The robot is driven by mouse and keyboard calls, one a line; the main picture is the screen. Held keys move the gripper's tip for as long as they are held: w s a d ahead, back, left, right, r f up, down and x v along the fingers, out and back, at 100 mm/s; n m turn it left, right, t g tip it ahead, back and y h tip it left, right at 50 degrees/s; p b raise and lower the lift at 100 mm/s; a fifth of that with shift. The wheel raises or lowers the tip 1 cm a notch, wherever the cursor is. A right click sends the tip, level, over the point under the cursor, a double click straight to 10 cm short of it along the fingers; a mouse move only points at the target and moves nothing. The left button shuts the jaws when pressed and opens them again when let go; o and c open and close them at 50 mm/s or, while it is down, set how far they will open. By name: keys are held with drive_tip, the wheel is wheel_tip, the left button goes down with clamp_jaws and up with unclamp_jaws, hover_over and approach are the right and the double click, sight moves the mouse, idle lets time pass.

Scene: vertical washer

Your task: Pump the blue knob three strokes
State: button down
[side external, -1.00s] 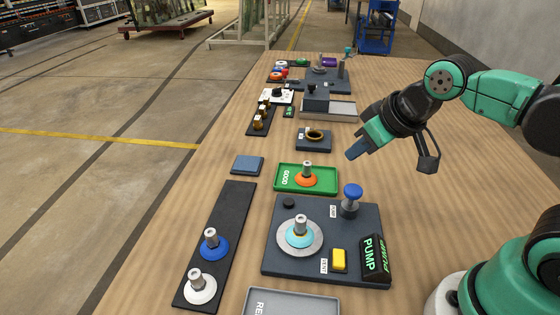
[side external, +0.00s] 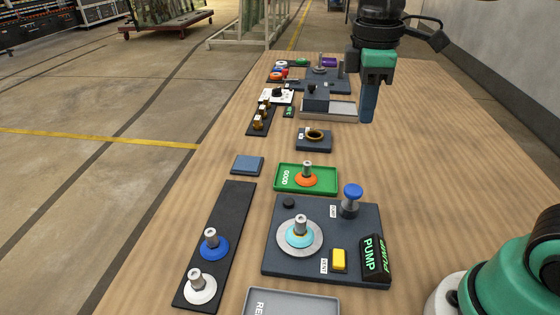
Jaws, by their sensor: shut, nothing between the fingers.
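The blue knob (side external: 352,192) stands upright on a short post at the back right of a dark grey pump panel (side external: 290,262). The panel also carries a light blue cup-like part (side external: 300,238) on a round plate, a yellow button (side external: 339,260) and a black box with a green "PUMP" sign (side external: 375,255). My gripper (side external: 367,115) points straight down, shut and empty, above the table well behind the knob and apart from it.
A green "GOOD" tray (side external: 325,181) holding an orange part lies behind the panel. A dark strip (side external: 233,215) with blue and white parts is at left. A grey tray (side external: 295,303) is in front. Several fixtures stand at the back. The table right of the knob is clear.

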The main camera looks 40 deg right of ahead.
sight(352, 190)
drive_tip(key=f, duration=0.9)
drive_tip(key=d+f, duration=0.1)
drive_tip(key=f, duration=0.3)
drive_tip(key=shift+f, duration=0.35)
drive_tip(key=shift+f, duration=1.35)
drive_tip(key=shift+r, duration=0.15)
wheel_tip(352, 190, up, 14)
drive_tip(key=a, duration=0.1)
drive_tip(key=shift+f, duration=0.2)
